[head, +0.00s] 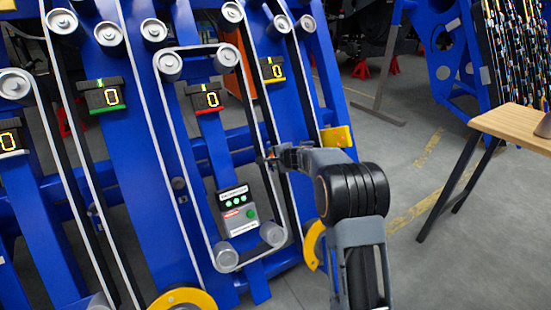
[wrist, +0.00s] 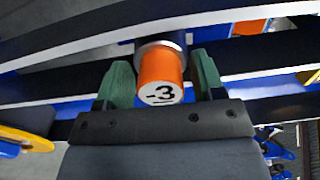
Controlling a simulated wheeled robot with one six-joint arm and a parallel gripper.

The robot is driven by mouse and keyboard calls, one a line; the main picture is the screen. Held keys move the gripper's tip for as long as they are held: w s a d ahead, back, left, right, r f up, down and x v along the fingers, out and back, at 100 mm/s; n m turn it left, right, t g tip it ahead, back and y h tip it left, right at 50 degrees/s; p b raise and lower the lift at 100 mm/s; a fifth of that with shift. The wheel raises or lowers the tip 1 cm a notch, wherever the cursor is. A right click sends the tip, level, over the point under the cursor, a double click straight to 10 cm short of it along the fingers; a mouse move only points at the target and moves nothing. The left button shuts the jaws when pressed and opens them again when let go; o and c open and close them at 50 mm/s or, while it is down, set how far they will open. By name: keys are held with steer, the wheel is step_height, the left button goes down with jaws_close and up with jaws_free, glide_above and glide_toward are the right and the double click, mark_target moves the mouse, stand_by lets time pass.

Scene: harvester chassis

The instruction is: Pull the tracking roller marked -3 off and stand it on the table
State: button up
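The tracking roller marked -3 (wrist: 161,78) shows in the wrist view as a short orange cylinder with a white end face, sticking out from a grey collar on the blue frame. My gripper (wrist: 162,72) has its two green fingers on either side of the roller, with narrow gaps, so it looks open and not clamped. The wooden table (head: 522,122) stands at the right edge of the head view.
The blue chassis (head: 130,150) carries belts, grey pulleys, several displays reading 0 and a control box (head: 238,212) with green lights. A yellow block (head: 337,137) is just right of my gripper. Open grey floor (head: 400,150) lies between chassis and table. A dark object (head: 544,126) sits at the table's right.

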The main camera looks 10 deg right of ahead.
steer(key=c, duration=0.7)
steer(key=shift+o, duration=0.2)
steer(key=b+v, duration=0.1)
steer(key=v, duration=0.9)
steer(key=shift+s+r, duration=0.2)
steer(key=shift+r, duration=0.2)
stand_by(0.9)
stand_by(0.6)
